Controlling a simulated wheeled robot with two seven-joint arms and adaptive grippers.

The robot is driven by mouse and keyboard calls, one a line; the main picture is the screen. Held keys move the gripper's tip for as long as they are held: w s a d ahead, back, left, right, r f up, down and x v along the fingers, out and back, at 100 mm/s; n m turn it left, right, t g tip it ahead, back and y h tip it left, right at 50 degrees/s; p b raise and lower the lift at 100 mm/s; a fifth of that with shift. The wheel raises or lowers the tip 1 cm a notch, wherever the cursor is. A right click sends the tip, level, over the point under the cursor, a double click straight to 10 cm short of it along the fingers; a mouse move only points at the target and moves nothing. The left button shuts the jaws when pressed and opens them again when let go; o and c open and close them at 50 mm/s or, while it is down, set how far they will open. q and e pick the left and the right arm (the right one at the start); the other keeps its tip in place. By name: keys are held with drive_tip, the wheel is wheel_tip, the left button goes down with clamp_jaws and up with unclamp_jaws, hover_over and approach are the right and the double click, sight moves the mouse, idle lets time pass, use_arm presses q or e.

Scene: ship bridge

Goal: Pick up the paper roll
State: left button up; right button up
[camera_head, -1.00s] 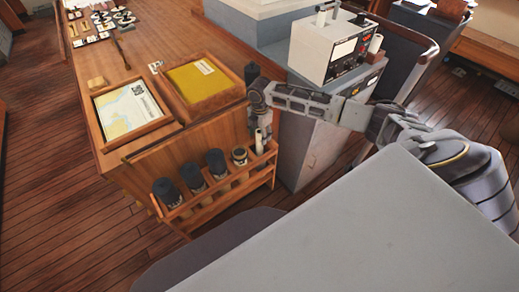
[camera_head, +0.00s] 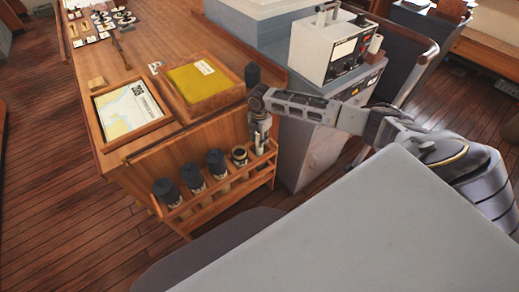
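My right arm comes in from the right, and its gripper (camera_head: 260,138) points down over the right end of a wooden rack (camera_head: 228,198) on the counter's end. The gripper is around or just in front of the pale paper roll (camera_head: 259,150) in the last slot. The roll is mostly hidden by the gripper, so I cannot tell whether the fingers touch it or are open or shut. My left gripper is not in view.
Several dark-capped rolls (camera_head: 191,177) stand in the same rack, left of my gripper. A framed chart (camera_head: 129,108) and a yellow-topped tray (camera_head: 196,83) lie on the wooden counter (camera_head: 140,52). A grey cabinet (camera_head: 309,148) stands close on the right.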

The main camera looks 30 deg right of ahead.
clamp_jaws()
drive_tip(key=shift+r, duration=0.2)
wheel_tip(320, 180, up, 28)
drive_tip(key=shift+f, duration=0.15)
idle(0.7)
idle(0.4)
